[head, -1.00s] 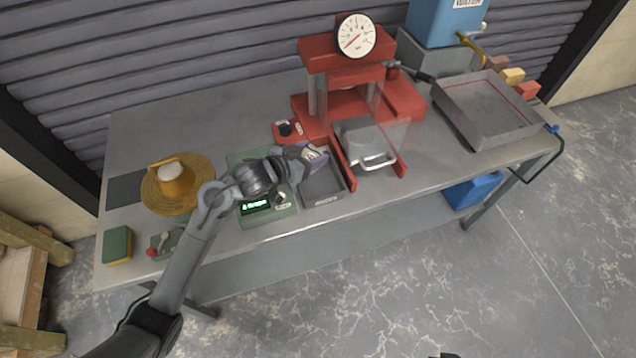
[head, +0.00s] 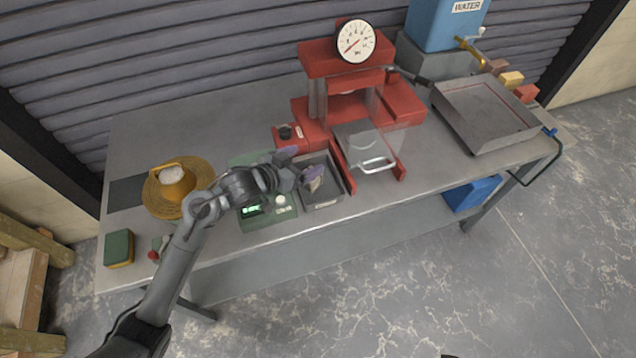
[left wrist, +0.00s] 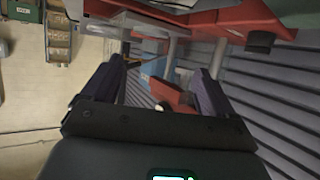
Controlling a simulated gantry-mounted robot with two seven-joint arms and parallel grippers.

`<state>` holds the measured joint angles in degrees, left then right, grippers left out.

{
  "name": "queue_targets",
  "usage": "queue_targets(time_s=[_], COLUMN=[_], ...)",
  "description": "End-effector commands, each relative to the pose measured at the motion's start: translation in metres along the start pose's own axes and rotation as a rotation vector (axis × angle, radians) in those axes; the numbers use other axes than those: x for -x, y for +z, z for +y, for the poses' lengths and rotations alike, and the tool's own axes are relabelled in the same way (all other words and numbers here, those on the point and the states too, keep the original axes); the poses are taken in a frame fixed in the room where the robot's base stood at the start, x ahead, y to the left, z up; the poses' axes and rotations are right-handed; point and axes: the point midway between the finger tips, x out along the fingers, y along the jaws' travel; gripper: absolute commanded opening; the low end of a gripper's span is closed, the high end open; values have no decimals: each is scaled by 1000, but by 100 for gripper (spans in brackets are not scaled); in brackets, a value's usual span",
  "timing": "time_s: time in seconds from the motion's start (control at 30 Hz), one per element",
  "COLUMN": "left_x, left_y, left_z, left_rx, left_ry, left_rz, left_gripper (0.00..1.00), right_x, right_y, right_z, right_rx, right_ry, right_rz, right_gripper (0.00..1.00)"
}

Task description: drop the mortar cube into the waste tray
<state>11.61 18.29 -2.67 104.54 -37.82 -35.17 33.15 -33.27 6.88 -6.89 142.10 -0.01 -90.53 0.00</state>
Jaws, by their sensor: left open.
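The waste tray (head: 328,200) is a small dark open tray on the table's front part, between the green scale and the red press. The mortar cube (head: 316,185) is a small grey-beige block that shows inside the tray, partly hidden by a purple finger. My left gripper (head: 302,162) is over the tray's back left part with its purple fingers apart. In the left wrist view the left gripper (left wrist: 157,78) is open with nothing between its fingers. My right gripper is not in view.
The red press (head: 347,60) with a gauge and clear guard stands just right of the tray. The green scale (head: 268,222) is under my left arm. A large grey tray (head: 490,110) and blue water tank (head: 440,25) stand at right. A sponge (head: 118,247) lies at far left.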

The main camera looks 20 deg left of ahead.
Motion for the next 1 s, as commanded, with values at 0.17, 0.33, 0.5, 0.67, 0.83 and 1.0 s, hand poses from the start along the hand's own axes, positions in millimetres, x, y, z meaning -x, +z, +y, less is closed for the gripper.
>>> queue_targets(time_s=[0.17, 0.33, 0.5, 0.67, 0.83, 1.0], left_x=[34, 58, 71, 75, 75, 75], left_y=[-2, -1, -1, -1, -1, -1], left_z=[-1, -1, 0, 0, 0, 0], left_rx=[-2, -1, -1, -1, -1, 0], left_ry=[-2, -2, -1, -1, -1, -1], left_rz=[0, -1, 0, 1, 1, 1], left_gripper=[87, 87, 87, 87, 87, 87], right_x=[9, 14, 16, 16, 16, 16], right_y=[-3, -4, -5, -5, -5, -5], right_z=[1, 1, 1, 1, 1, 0], right_rx=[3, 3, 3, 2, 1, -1], right_ry=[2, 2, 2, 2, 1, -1], right_rz=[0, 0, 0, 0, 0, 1], right_gripper=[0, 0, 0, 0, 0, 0])
